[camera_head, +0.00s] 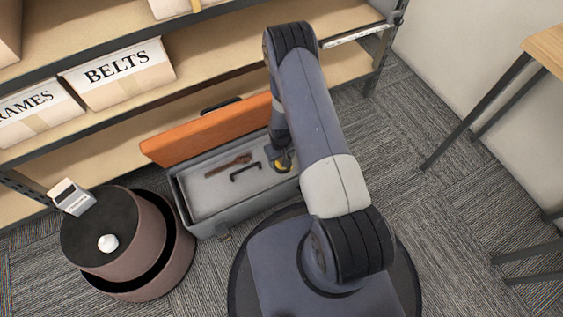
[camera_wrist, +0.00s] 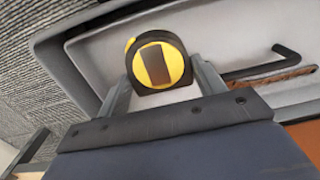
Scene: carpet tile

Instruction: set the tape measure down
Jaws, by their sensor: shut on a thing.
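The tape measure (camera_wrist: 159,63) is black and yellow with a dark rectangle on its face. My gripper (camera_wrist: 159,78) is shut on it, with a finger on either side in the wrist view. In the head view the tape measure (camera_head: 283,167) shows small and partly hidden below my arm, at the right part of an open grey toolbox (camera_head: 213,217). It is over or in the toolbox's light-lined inside; I cannot tell whether it touches the floor of the box.
In the toolbox lie a brown wrench-like tool (camera_head: 228,165) and a black bar handle or hex key (camera_head: 245,171). The orange lid (camera_head: 205,131) stands open behind. A round stool (camera_head: 100,229) holds a white ball (camera_head: 107,243) and a small box (camera_head: 71,197). Shelves with labelled boxes (camera_head: 118,74) stand behind.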

